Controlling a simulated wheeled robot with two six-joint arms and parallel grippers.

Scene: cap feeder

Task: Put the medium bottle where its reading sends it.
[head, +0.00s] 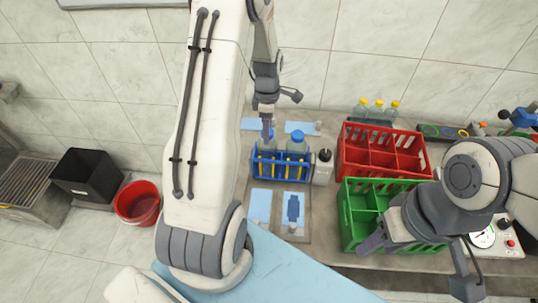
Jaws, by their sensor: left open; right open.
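Two blue-capped bottles stand in a blue rack (281,178) on the bench. The right one (297,145) shows clearly; the left one is partly hidden behind my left gripper (280,113). I cannot tell which bottle is the medium one. My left gripper is open above the rack, one finger close to the left bottle's cap; whether it touches is unclear. My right gripper (418,266) is open and empty over the front of the green crate (352,239). A red crate (363,128) is behind it. A round dial (483,238) is at the right; its reading is too small to tell.
A white bottle with a black cap (323,168) stands right of the rack. Yellow-capped bottles (378,108) stand behind the red crate. Light-blue mats (260,205) lie before the rack. A black bin (87,175) and red bucket (137,203) are on the left floor.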

